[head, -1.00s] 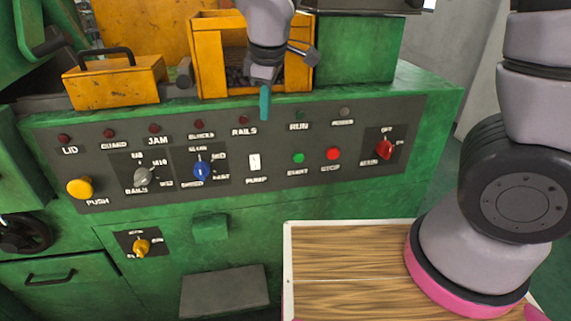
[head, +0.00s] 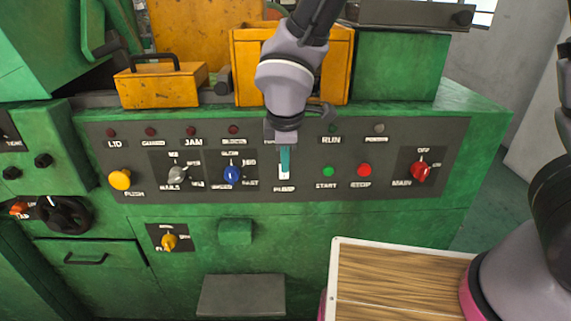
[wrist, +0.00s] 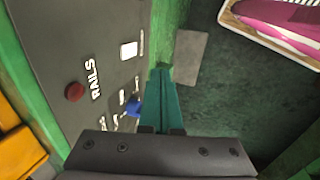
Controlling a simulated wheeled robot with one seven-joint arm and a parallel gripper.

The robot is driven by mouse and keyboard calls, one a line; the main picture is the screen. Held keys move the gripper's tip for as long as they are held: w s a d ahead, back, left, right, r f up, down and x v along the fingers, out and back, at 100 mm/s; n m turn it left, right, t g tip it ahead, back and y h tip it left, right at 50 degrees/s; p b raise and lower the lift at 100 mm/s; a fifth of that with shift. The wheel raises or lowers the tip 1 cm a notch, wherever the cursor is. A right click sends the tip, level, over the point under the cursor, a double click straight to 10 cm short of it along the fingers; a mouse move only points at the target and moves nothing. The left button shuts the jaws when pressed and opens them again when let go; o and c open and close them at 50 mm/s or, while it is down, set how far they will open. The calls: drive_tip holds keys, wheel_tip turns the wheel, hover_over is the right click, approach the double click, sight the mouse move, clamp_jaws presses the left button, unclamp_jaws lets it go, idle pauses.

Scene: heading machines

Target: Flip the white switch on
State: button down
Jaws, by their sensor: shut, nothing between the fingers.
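The white switch (head: 284,174) sits above the PUMP label on the grey control panel (head: 271,190). My gripper (head: 285,165) is shut and empty, its teal fingers pointing down and covering the upper part of the switch in the head view. In the wrist view the white switch (wrist: 128,50) shows whole on the panel, up and left of my shut fingertips (wrist: 163,72). There the fingertips look apart from the switch, in front of the panel. The switch's exact position is hard to tell.
The blue knob (head: 232,174) is left of the switch; the green START button (head: 328,171), red STOP button (head: 364,170) and red MAIN knob (head: 420,171) are to its right. A yellow box (head: 243,85) stands above the panel behind my arm. Space in front of the panel looks free.

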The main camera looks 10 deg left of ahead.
sight(284, 179)
drive_tip(key=w+f, duration=0.1)
drive_tip(key=f, duration=0.1)
drive_tip(key=w+f, duration=0.2)
drive_tip(key=f, duration=0.1)
drive_tip(key=w+a+f, duration=0.1)
drive_tip(key=w+f, duration=0.1)
drive_tip(key=f, duration=0.1)
drive_tip(key=shift+w+a+f, duration=0.1)
drive_tip(key=shift+w, duration=0.1)
drive_tip(key=shift+w+a, duration=0.2)
drive_tip(key=shift+w, duration=0.35)
drive_tip(key=shift+w+f, duration=0.1)
drive_tip(key=shift+w, duration=0.15)
drive_tip(key=shift+r, duration=0.75)
